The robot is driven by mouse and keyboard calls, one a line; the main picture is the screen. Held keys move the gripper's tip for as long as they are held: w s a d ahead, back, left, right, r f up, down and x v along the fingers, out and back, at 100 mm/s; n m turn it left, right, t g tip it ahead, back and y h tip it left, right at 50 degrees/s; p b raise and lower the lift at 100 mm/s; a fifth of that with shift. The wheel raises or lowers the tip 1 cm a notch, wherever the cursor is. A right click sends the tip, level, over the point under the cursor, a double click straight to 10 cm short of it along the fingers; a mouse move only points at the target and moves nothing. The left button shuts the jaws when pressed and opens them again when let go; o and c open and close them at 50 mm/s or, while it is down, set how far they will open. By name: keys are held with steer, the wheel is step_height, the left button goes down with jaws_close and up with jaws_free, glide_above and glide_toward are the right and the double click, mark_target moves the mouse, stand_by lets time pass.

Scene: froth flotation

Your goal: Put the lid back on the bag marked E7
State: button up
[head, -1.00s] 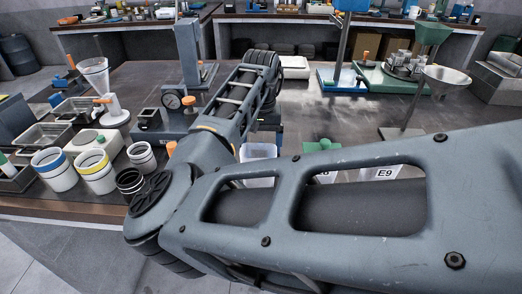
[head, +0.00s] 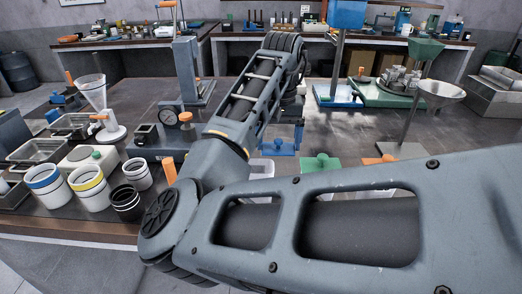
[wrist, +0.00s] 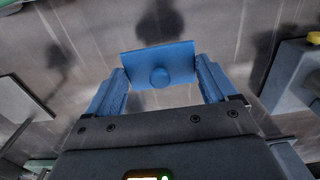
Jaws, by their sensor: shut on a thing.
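In the head view the blue lid and fingers (head: 280,144) show just beyond my forearm, above the bench. A pale open-topped bag (head: 260,168) stands just left of and nearer than the lid, partly hidden by my arm. A green-lidded bag (head: 320,163) and an orange-lidded one (head: 380,159) stand to its right. No label is readable now, so I cannot confirm which is E7.
White tubs with blue (head: 44,184) and yellow (head: 89,186) bands, a black cup (head: 126,201) and a gauge device (head: 168,125) stand at the left. A funnel stand (head: 440,95) is at the right. The bench (head: 340,130) behind the bags is mostly clear.

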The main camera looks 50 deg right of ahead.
steer(key=s+d+r, duration=0.2)
steer(key=s+r, duration=0.1)
steer(key=s, duration=0.2)
steer(key=w+a+r+b, duration=0.1)
steer(key=a+r+b, duration=0.1)
steer(key=a+r, duration=0.35)
steer(key=w+a+r+b, duration=0.1)
steer(key=a+r, duration=0.2)
steer(key=a, duration=0.6)
step_height(320, 180, down, 7)
steer(key=b, duration=0.5)
steer(key=shift+d+r, duration=0.2)
steer(key=shift+p, duration=0.6)
stand_by(0.5)
steer(key=shift+f+p, duration=0.15)
steer(key=shift+p, duration=0.4)
stand_by(1.5)
steer(key=o, duration=0.8)
